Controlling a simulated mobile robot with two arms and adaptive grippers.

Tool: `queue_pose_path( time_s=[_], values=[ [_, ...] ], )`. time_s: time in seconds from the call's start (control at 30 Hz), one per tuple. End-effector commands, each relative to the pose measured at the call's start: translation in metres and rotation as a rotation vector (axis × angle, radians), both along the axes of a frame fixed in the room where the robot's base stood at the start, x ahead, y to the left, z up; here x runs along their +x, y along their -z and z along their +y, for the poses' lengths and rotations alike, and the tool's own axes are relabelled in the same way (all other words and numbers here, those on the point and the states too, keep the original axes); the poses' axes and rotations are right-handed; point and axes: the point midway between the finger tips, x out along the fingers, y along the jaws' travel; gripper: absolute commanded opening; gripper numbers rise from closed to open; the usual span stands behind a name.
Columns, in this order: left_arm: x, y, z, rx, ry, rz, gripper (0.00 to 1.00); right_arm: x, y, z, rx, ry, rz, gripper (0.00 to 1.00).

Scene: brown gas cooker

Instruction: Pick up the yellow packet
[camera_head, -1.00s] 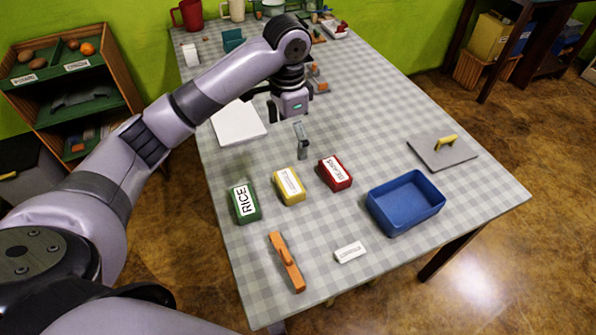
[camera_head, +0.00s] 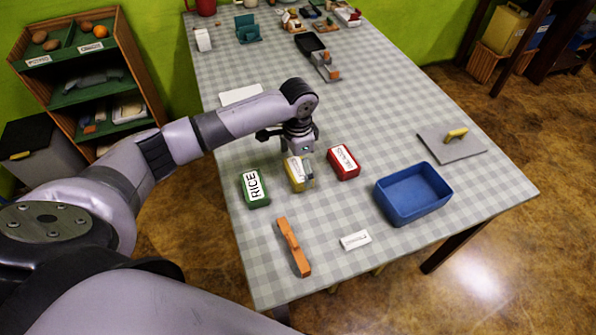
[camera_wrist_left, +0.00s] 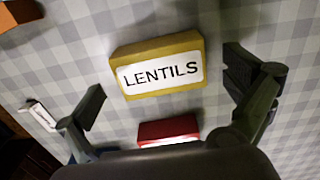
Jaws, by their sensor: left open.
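The yellow packet (camera_head: 298,174) lies on the checked tablecloth between the green RICE packet (camera_head: 255,188) and the red packet (camera_head: 343,162). In the left wrist view the yellow packet (camera_wrist_left: 158,65) shows a white label reading LENTILS. My left gripper (camera_head: 303,180) is over the yellow packet and hides part of it. In the left wrist view the open fingers (camera_wrist_left: 170,88) stand apart on either side of the packet, with gaps to both. The red packet (camera_wrist_left: 168,130) shows below it there. My right gripper is not in view.
A blue bin (camera_head: 412,194) stands to the right on the table. An orange-brown tool (camera_head: 293,248) and a small white labelled block (camera_head: 355,240) lie near the front. A grey board with a yellow handle (camera_head: 452,143) lies at the right edge.

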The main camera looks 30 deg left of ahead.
Motion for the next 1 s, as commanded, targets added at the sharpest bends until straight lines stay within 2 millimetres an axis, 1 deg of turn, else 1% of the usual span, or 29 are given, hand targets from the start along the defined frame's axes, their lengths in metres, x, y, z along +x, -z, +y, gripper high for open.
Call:
queue_pose_path(
  time_s=[0.03, 0.1, 0.17, 0.3, 0.43, 1.0],
  values=[
    [-0.001, 0.007, 0.0, 0.001, -0.001, 0.002, 1.0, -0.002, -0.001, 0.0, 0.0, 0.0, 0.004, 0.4],
    [-0.001, 0.016, 0.0, 0.0, 0.001, 0.001, 1.0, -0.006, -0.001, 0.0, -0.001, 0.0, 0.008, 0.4],
    [0.0, 0.02, 0.0, 0.0, 0.0, 0.0, 1.0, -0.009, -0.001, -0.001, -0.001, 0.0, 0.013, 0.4],
    [0.0, 0.023, 0.0, 0.0, 0.001, -0.001, 1.0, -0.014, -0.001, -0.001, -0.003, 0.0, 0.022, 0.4],
    [0.0, 0.023, 0.0, 0.0, 0.001, -0.001, 1.0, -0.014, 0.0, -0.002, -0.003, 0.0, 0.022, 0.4],
    [0.0, 0.022, 0.0, 0.0, 0.001, -0.001, 0.62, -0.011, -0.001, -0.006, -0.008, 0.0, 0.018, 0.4]
  ],
)
